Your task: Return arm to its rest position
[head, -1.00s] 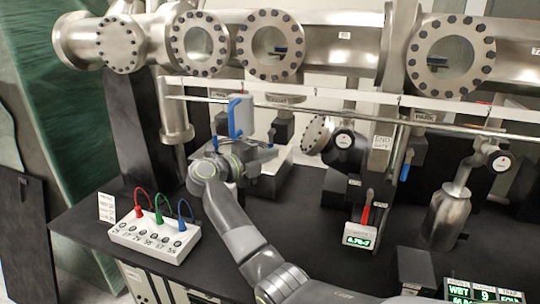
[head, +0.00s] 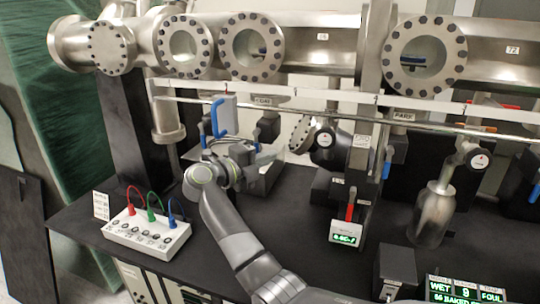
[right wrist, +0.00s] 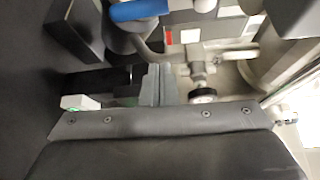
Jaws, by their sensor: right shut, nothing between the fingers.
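My right arm (head: 232,225) reaches from the bottom of the head view up and left over the dark bench. Its gripper (head: 257,150) is at the far end, in front of a grey box with a blue handle (head: 215,118). I cannot tell in the head view whether it touches the fittings behind. In the right wrist view the two grey fingers (right wrist: 157,85) are together, with nothing seen between them. A blue handle (right wrist: 138,10) and a metal valve with a round black knob (right wrist: 203,95) appear beyond them. My left gripper is not in view.
A white block with red, green and blue leads (head: 147,233) stands at the bench's left. A long metal rail (head: 300,112) crosses behind the arm. A small display box (head: 345,233) and a metal bottle (head: 433,215) stand right. Bare bench (head: 300,215) lies between.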

